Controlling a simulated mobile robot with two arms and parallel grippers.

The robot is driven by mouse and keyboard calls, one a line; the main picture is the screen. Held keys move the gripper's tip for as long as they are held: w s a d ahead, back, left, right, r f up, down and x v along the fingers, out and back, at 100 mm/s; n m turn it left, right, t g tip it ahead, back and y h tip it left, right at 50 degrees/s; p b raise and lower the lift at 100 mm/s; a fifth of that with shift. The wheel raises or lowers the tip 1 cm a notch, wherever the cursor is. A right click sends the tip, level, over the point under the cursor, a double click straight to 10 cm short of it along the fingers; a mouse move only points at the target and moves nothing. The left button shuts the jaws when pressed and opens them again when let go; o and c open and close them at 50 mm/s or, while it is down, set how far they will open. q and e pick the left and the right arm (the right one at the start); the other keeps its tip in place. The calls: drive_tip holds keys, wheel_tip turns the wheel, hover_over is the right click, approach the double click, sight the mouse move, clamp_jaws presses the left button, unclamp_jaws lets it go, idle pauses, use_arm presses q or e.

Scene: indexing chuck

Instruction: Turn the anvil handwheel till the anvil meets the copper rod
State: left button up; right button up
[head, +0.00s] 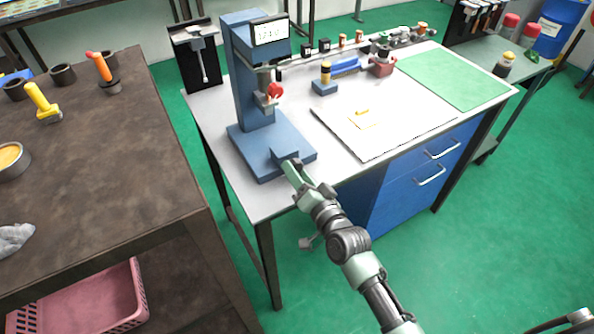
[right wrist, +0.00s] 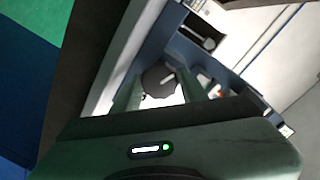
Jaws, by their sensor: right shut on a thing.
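A blue bench instrument (head: 245,75) with a lit display stands at the table's left end. A red part (head: 274,90) with a small copper-coloured piece beneath sits under its head; a small orange spot (right wrist: 218,93) shows in the right wrist view. My right gripper (head: 289,166) is at the front of the instrument's blue base. In the right wrist view its fingers (right wrist: 160,88) are shut on the dark round handwheel (right wrist: 158,77), one on each side. The head view hides the handwheel behind the gripper. I cannot make out the anvil or its gap to the rod.
A white board (head: 385,125) with small yellow pieces lies right of the instrument, and a green mat (head: 455,80) lies farther right. A small blue block stand (head: 325,85) is behind the board. A brown table (head: 100,170) with tools stands left, across a gap.

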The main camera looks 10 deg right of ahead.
idle(0.4)
drive_tip(key=o, duration=1.4)
